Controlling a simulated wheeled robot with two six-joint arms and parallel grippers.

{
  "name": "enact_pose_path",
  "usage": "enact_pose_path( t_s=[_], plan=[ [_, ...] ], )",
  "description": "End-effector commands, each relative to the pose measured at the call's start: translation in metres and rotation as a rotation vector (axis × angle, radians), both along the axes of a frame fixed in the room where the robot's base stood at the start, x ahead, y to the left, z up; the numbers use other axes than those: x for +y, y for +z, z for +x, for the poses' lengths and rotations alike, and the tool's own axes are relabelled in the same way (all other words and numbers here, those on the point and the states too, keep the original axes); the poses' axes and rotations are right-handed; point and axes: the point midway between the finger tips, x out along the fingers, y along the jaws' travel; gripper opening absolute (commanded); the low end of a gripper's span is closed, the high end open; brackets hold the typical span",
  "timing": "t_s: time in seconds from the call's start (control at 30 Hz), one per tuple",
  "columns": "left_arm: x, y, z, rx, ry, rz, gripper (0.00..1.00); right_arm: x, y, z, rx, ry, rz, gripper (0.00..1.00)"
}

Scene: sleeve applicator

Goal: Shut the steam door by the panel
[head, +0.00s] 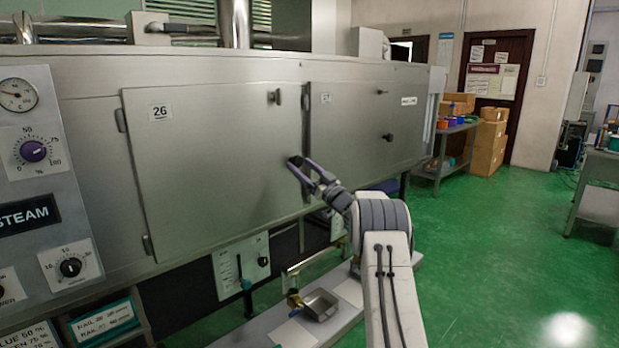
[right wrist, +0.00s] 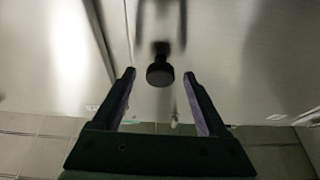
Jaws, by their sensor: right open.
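The steam door (head: 215,165) is a large brushed-metal panel marked 26, beside the STEAM control panel (head: 35,180). Its hinges are on its left edge and a small latch (head: 277,97) is near its top right. It looks near its frame; I cannot tell whether it is fully shut. My right gripper (head: 299,168) has purple fingers, is open, and is in front of the door's right edge. In the right wrist view, a black knob (right wrist: 160,73) shows ahead between the open fingertips (right wrist: 160,80). I cannot tell whether they touch it. My left gripper is out of view.
A second metal door (head: 365,135) with a black knob adjoins on the right. A table and cardboard boxes (head: 488,145) stand farther back.

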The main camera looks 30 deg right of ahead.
Motion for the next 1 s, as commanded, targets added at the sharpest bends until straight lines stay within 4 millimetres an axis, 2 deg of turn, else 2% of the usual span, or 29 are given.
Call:
enact_pose_path(
  t_s=[0.3, 0.5, 0.67, 1.0],
  plan=[
    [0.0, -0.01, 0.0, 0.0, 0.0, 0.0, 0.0, -0.01, -0.023, -0.053, 0.0, 0.0, 0.001, 0.76],
    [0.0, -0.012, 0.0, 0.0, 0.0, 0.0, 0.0, -0.015, -0.033, -0.078, 0.0, 0.003, -0.001, 0.76],
    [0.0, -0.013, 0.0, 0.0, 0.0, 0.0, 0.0, -0.016, -0.036, -0.085, -0.001, 0.004, -0.001, 0.76],
    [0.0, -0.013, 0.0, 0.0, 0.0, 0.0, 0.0, -0.016, -0.036, -0.085, -0.001, 0.004, -0.001, 0.76]
  ],
)
